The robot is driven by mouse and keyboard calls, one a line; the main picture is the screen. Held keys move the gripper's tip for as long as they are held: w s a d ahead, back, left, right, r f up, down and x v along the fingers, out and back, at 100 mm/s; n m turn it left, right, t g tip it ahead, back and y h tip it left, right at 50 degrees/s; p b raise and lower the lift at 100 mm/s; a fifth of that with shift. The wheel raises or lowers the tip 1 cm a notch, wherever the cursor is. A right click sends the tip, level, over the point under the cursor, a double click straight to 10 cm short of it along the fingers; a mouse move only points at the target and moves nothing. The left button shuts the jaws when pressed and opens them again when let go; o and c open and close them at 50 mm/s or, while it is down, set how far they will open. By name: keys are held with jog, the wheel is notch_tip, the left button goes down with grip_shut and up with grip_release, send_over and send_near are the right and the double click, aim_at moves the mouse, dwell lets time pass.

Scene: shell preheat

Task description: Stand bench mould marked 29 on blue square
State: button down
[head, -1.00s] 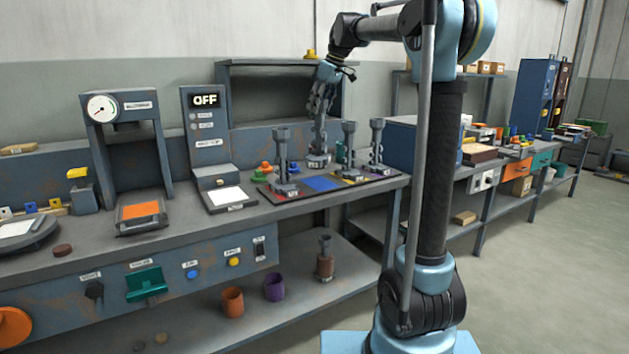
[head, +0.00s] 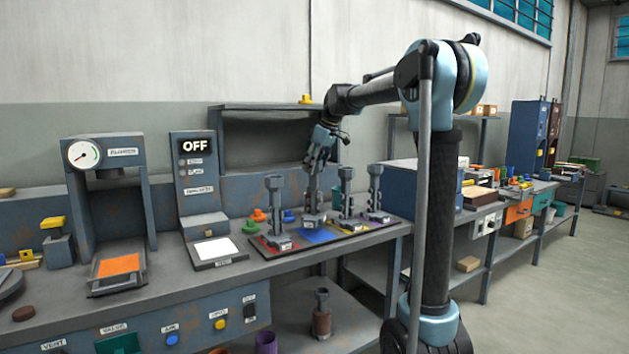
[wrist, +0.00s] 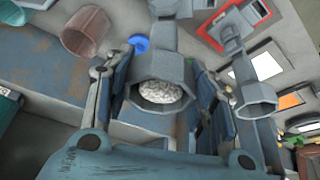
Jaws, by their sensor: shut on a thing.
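My gripper (head: 317,160) is shut on a tall grey mould (head: 314,207) and holds it upright at the back of the blue square (head: 322,236); I cannot tell whether its base touches the board. In the wrist view the mould's hexagonal cup (wrist: 160,112), with a pale grainy filling, sits between my gripper's fingers (wrist: 160,85). Similar grey moulds stand to the left (head: 274,205) on a red square and to the right (head: 347,204) on a yellowish square, with another (head: 375,190) near purple. The number 29 is not readable on any mould.
A blue-grey box (head: 408,185) is at the right. Another mould-like piece (head: 322,318) stands on the lower shelf.

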aim_at(315, 174)
jog(key=shift+f, duration=1.95)
jog(key=c, duration=0.7)
grip_release()
jog(key=shift+s, duration=0.1)
jog(key=v, duration=1.2)
